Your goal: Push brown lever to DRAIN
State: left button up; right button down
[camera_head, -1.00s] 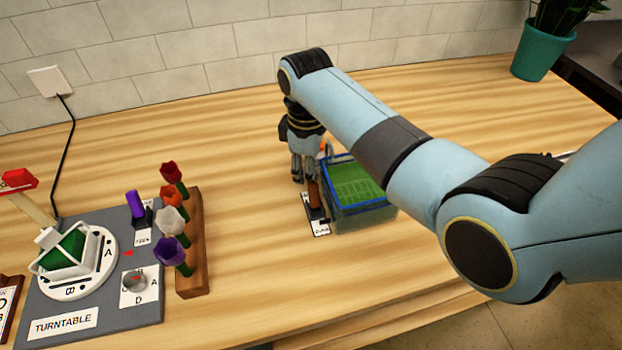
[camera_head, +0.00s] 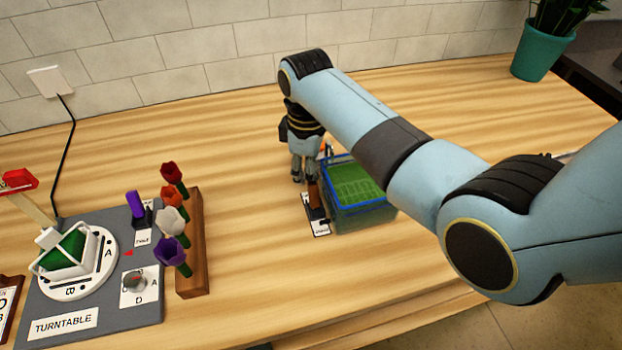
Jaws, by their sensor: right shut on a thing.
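The brown lever (camera_head: 314,194) stands on a small dark base with white label plates (camera_head: 320,229), at the left side of a clear tank with a blue rim (camera_head: 371,209). The lettering is too small to read surely. My right gripper (camera_head: 304,178) points down just behind the lever, close to its top. Its fingers are together; what lies between them is hidden, and I cannot tell whether they touch the lever. My left gripper is not in view.
A teal plant pot (camera_head: 541,52) stands back right. The table between rack and tank is clear.

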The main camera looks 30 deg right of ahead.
aim_at(314, 184)
jog(key=shift+s+f, duration=0.25)
jog(key=shift+s, duration=0.3)
jog(key=shift+s+a+p, duration=0.25)
jog(key=shift+s+p, duration=0.45)
jog(key=shift+p, duration=0.05)
jog(key=shift+s, duration=0.4)
jog(key=shift+s+a, duration=0.1)
jog(key=shift+s, duration=0.1)
jog(key=shift+w+r, duration=0.1)
jog(key=shift+w, duration=0.05)
jog(key=shift+w+d+r, duration=0.2)
jog(key=shift+w+r, duration=0.1)
jog(key=shift+r, duration=0.1)
jog(key=shift+w+r, duration=0.1)
jog(key=shift+r, duration=0.3)
jog(key=shift+a+r, duration=0.1)
jog(key=shift+r, duration=2.7)
